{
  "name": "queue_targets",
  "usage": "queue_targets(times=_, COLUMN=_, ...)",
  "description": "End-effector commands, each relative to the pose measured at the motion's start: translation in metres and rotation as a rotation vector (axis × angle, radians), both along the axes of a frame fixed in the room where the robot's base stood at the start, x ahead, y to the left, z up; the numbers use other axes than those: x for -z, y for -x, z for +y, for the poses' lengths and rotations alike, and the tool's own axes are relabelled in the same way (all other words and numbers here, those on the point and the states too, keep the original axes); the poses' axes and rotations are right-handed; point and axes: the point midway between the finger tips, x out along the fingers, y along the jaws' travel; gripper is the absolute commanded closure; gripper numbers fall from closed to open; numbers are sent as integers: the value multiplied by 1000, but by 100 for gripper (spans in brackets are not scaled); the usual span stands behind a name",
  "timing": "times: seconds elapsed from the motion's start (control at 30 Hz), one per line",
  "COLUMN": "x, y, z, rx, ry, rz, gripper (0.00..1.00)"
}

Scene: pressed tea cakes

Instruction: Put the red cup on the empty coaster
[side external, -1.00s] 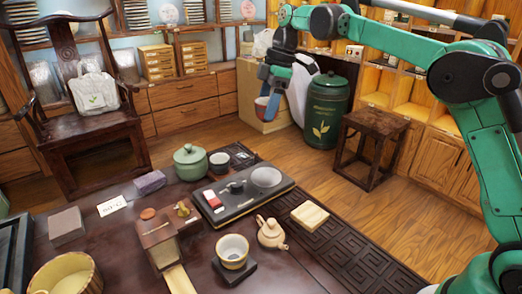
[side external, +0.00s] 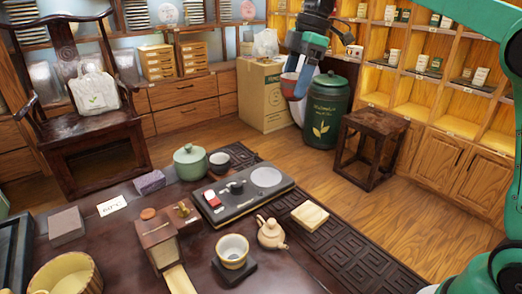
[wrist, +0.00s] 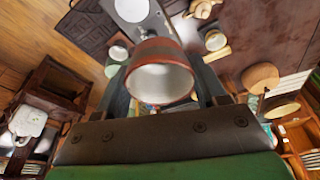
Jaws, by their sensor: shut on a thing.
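My gripper (side external: 298,88) is shut on the red cup (side external: 289,84), high above and beyond the table in the side view. In the wrist view the red cup (wrist: 160,48) sits between the two fingers, its pale inside facing the camera. A dark square coaster (side external: 246,273) at the table front bears a white and tan cup (side external: 233,252). A pale square slab (side external: 310,216) lies bare on the patterned runner; I cannot tell if it is a coaster. A small white-lined cup (side external: 219,162) stands behind the tea tray, its base partly hidden.
A dark tea tray (side external: 225,216) with a round pale disc lies mid-table. A tan teapot (side external: 270,233), a green lidded pot (side external: 190,162) and a wooden box (side external: 158,242) stand near it. A green canister (side external: 327,110) and a stool (side external: 370,145) stand beyond the table.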

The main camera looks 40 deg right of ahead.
Motion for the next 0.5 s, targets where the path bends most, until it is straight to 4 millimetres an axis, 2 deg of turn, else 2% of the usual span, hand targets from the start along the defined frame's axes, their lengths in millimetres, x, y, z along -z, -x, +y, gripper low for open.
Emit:
queue_targets(times=0.03, x=2, y=13, z=0, rx=-3, ry=0, rz=0, gripper=87)
queue_targets(times=0.2, x=14, y=48, z=0, rx=-19, ry=0, rz=0, gripper=87)
queue_targets(times=0.33, x=23, y=66, z=1, rx=-28, ry=-1, rz=-1, gripper=87)
queue_targets(times=0.5, x=34, y=75, z=1, rx=-31, ry=-1, rz=0, gripper=87)
